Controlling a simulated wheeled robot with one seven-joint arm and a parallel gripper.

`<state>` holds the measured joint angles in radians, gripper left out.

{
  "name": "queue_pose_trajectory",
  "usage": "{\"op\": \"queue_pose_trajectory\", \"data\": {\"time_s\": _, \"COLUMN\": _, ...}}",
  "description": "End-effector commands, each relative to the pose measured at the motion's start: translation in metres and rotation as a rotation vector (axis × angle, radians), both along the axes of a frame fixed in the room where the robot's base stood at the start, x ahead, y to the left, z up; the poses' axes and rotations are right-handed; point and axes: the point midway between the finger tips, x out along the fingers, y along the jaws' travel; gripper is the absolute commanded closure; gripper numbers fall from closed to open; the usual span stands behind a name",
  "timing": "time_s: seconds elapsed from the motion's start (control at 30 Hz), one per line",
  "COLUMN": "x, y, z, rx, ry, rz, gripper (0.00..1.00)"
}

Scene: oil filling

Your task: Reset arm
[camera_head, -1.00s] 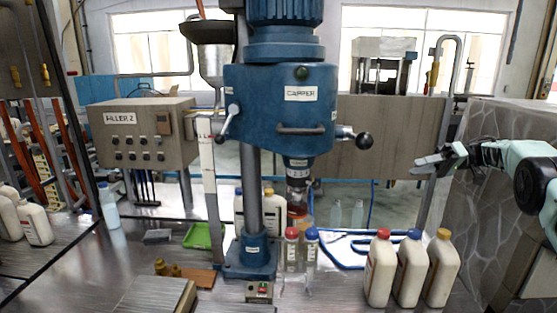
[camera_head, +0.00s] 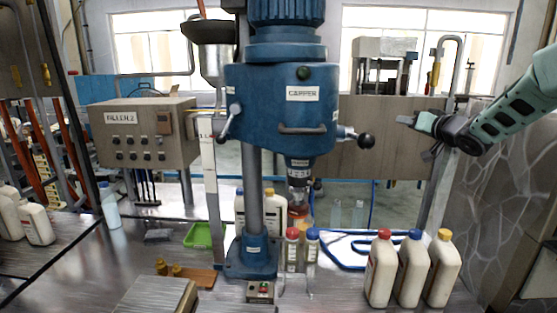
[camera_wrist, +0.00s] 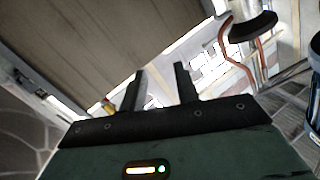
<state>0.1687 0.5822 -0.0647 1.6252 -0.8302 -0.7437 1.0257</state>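My gripper (camera_head: 408,121) is raised at the right side of the head view, to the right of the blue capper machine (camera_head: 280,105) and apart from it. In the wrist view my gripper (camera_wrist: 158,78) shows two dark fingers held apart with nothing between them. My arm (camera_head: 515,108) reaches in from the right edge. Three white bottles with a red, a blue and a yellow cap (camera_head: 412,270) stand upright on the bench well below my gripper.
The filler control box (camera_head: 142,135) stands at the left. Two clear bottles with red and blue caps (camera_head: 301,250) stand by the capper's base. A green tray (camera_head: 205,236) lies left of the column. A stone-patterned block (camera_head: 490,200) is at the right.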

Motion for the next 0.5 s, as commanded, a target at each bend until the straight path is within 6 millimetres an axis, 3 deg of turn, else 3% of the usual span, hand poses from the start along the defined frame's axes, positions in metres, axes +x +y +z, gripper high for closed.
{"op": "queue_pose_trajectory", "data": {"time_s": 0.2, "x": -0.117, "y": 0.003, "z": -0.073, "rx": -0.215, "ry": 0.397, "rz": -0.228, "gripper": 0.69}}
{"op": "queue_pose_trajectory", "data": {"time_s": 0.4, "x": -0.245, "y": 0.021, "z": -0.136, "rx": -0.362, "ry": 0.764, "rz": -0.207, "gripper": 0.69}}
{"op": "queue_pose_trajectory", "data": {"time_s": 0.5, "x": -0.302, "y": 0.031, "z": -0.158, "rx": -0.407, "ry": 0.911, "rz": -0.158, "gripper": 0.69}}
